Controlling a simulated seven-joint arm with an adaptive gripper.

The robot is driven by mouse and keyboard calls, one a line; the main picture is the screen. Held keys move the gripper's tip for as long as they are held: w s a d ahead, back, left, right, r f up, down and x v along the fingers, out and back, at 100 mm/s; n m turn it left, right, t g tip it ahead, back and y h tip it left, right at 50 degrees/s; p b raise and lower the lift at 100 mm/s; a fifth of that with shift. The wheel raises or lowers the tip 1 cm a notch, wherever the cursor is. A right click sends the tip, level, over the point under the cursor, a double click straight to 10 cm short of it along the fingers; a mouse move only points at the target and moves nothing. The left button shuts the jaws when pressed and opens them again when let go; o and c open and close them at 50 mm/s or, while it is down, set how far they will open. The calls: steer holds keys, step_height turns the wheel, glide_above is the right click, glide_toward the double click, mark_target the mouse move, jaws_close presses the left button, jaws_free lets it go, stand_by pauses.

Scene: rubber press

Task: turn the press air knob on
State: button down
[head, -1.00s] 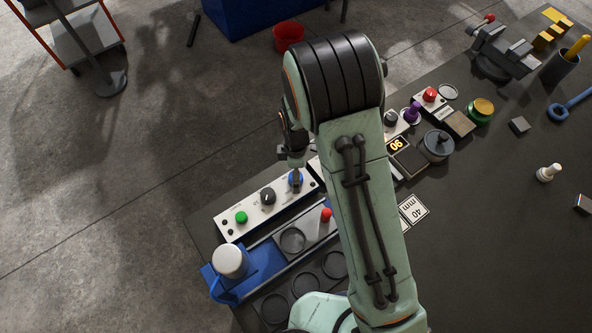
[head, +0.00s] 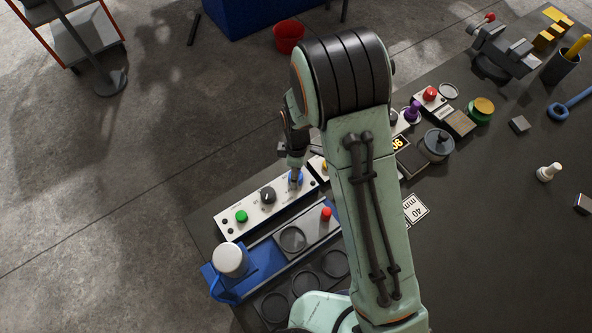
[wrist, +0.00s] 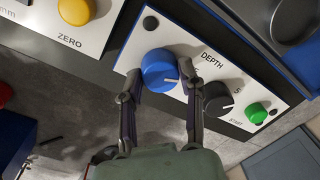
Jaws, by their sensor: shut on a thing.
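The blue knob (wrist: 158,70) sits on a white panel (wrist: 145,42) between my two fingers in the wrist view. A white pointer mark on it points toward the right finger. Its label is mostly hidden, so I cannot read whether it is the air knob. My gripper (wrist: 161,82) is shut on this knob, a finger on either side. In the head view the blue knob (head: 297,181) is at the right part of the panel, partly covered by my gripper (head: 296,172) from above.
A black DEPTH knob (wrist: 217,98) is close beside the right finger, with a green START button (wrist: 256,112) beyond. A yellow ZERO button (wrist: 75,10) is at the upper left. A blue fixture with a white-topped cylinder (head: 229,260) stands in front of the panel.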

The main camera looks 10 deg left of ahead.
steer(key=m, duration=0.4)
steer(key=shift+m, duration=0.3)
steer(key=m, duration=0.3)
steer(key=shift+d+m, duration=0.1)
steer(key=shift+m, duration=0.2)
steer(key=m, duration=0.3)
steer(key=shift+m+y, duration=0.3)
steer(key=shift+m, duration=1.8)
steer(key=shift+s, duration=0.1)
steer(key=c, duration=0.7)
jaws_free()
steer(key=shift+r, duration=0.1)
